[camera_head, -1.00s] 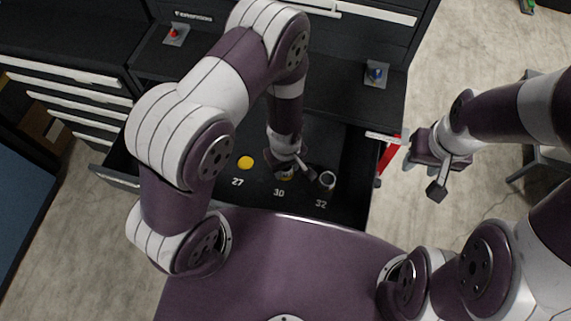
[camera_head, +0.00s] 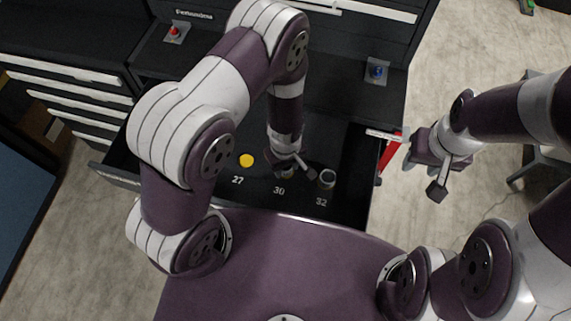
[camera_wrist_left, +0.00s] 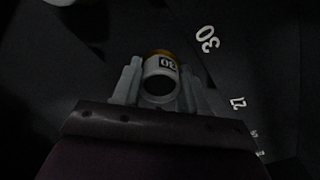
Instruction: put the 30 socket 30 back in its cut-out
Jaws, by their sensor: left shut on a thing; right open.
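The 30 socket (camera_wrist_left: 160,84) is a short pale cylinder with a dark bore and a "30" label, seen in the left wrist view. My left gripper (camera_head: 288,167) is shut on it, a finger on each side (camera_wrist_left: 160,90). A yellow patch (camera_wrist_left: 159,53) shows just behind the socket, at the 30 cut-out. I cannot tell whether the socket is above the cut-out or partly in it. In the head view the gripper hides most of the socket and cut-out, just above the printed "30". My right gripper (camera_head: 437,172) is open and empty, right of the drawer.
The open dark drawer (camera_head: 347,202) holds another socket (camera_head: 327,178) at label 32, right of my left gripper. An empty yellow cut-out (camera_head: 247,160) lies at label 27. A red button (camera_head: 174,31) and a blue button (camera_head: 377,72) stand on the ledge behind.

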